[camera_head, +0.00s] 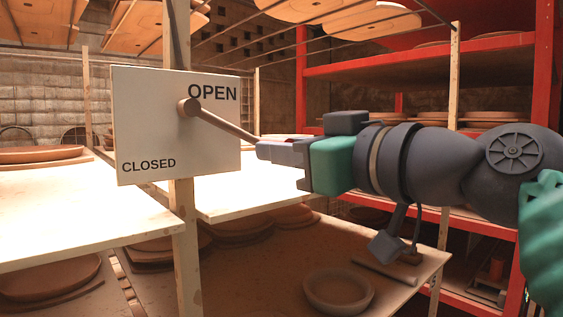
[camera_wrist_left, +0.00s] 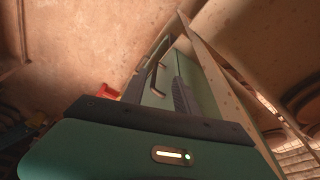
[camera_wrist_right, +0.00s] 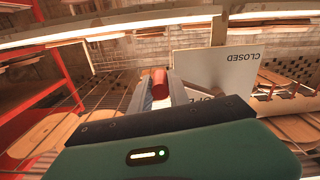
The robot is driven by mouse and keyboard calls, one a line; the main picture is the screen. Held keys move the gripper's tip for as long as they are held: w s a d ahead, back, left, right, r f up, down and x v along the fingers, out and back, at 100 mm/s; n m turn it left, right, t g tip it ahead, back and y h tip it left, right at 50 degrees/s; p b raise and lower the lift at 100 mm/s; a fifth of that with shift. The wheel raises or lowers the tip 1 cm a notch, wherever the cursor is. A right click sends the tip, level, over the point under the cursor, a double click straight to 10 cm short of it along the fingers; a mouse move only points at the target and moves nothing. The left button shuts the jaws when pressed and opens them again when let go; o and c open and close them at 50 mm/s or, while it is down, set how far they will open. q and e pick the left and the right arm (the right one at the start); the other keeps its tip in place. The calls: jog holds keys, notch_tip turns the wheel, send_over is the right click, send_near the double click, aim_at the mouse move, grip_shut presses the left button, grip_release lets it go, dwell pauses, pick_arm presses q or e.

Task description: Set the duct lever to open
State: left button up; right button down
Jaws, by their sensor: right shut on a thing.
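The white lever plate (camera_head: 150,125) carries OPEN at its upper right and CLOSED at its lower left. The brown duct lever (camera_head: 222,122) runs from a round pivot on the plate rightward and slightly down, past the plate's right edge, beneath the word OPEN. My right gripper (camera_head: 264,147) is shut on the lever's outer end. In the right wrist view the lever's reddish end (camera_wrist_right: 160,82) sits between the fingers, with the plate (camera_wrist_right: 217,72) upside down behind.
The plate is by a wooden post (camera_head: 186,240). Pale shelves (camera_head: 80,210) flank it, with clay dishes on the shelves below. A red rack (camera_head: 420,70) stands behind my right arm. A clay bowl (camera_head: 338,292) sits on the lower board beneath that arm.

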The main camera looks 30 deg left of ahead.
jog(key=shift+w+d+r+n+p, duration=0.1)
jog(key=shift+w+r+n+p, duration=0.15)
jog(key=shift+r+n, duration=0.15)
jog(key=shift+w+d+r+n+p, duration=0.1)
jog(key=shift+r+n+p, duration=0.1)
jog(key=shift+r+n, duration=0.15)
jog(key=shift+w+r+n+p, duration=0.15)
jog(key=shift+r+n+p, duration=0.45)
jog(key=shift+r+n, duration=0.2)
jog(key=shift+r, duration=0.15)
jog(key=c, duration=1.3)
grip_release()
jog(key=shift+o, duration=0.2)
jog(key=shift+w, duration=0.1)
